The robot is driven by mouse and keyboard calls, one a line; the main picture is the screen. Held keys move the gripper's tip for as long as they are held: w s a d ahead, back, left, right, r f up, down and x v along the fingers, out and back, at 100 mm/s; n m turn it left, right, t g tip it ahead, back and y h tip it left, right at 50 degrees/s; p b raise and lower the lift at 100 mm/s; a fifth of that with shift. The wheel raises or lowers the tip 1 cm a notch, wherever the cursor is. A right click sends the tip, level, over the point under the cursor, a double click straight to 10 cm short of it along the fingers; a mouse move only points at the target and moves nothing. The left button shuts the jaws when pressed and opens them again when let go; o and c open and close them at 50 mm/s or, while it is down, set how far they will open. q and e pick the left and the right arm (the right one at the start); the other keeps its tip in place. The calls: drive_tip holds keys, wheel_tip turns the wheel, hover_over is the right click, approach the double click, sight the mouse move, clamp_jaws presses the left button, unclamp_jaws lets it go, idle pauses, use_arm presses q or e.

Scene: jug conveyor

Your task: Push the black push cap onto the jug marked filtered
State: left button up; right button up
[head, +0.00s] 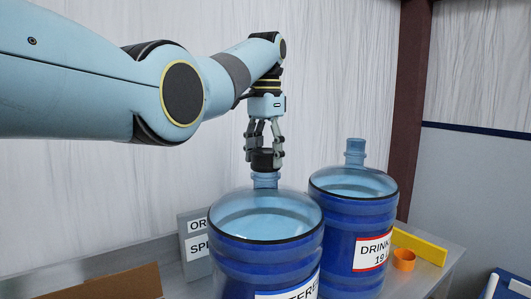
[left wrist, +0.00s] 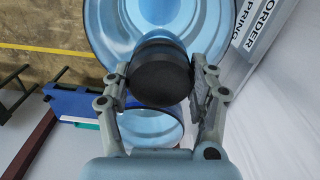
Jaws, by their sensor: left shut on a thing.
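My left gripper (head: 265,158) is shut on the black push cap (head: 263,160), with its fingers pointing down. In the head view the cap is at the top of the neck of the front blue jug (head: 265,245). That jug's label is partly cut off and reads "...TERE...", which fits "filtered". In the left wrist view the cap (left wrist: 160,76) sits between the two fingers (left wrist: 160,85), over the jug's neck. I cannot tell how far down it is seated. My right gripper does not show.
A second blue jug (head: 353,205) labelled "DRINK... 19 L" stands uncapped behind and to the right. An orange cup (head: 404,260) and a yellow bar (head: 420,246) are at the right. A grey sign (head: 195,262) stands at the left, and a cardboard box (head: 125,284) is at the lower left.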

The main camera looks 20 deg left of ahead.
use_arm(q)
drive_tip(key=shift+f, duration=0.3)
drive_tip(key=shift+c, duration=0.3)
drive_tip(key=o, duration=1.2)
drive_tip(key=shift+r, duration=0.1)
drive_tip(key=shift+r, duration=4.05)
